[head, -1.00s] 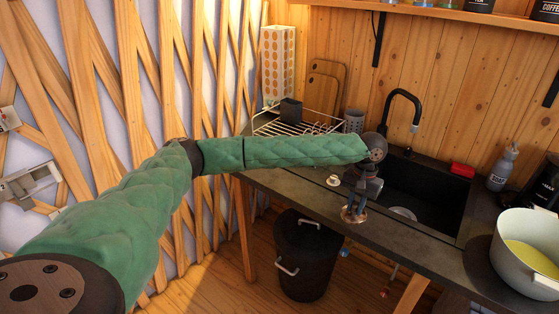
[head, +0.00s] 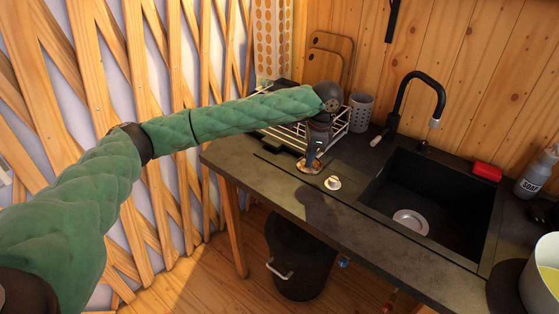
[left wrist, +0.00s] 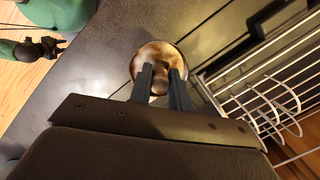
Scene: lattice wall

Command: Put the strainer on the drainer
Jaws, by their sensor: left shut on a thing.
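The strainer (head: 309,166), a small round brown metal disc with a knob, is in my left gripper (head: 313,156). In the left wrist view the strainer (left wrist: 158,64) shows with the two dark fingers (left wrist: 160,82) shut on its knob. It is over the counter at the front edge of the drainer; I cannot tell how high. The drainer (head: 341,124), a pale wire rack, stands at the back left of the counter, partly hidden by my arm. The drainer's wires (left wrist: 262,78) are just right of the strainer in the left wrist view. My right gripper is not in the head view.
The black sink (head: 430,190) with a round grey plate (head: 411,221) is further right. A grey cutlery holder (head: 360,112) and cutting boards (head: 331,58) are behind.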

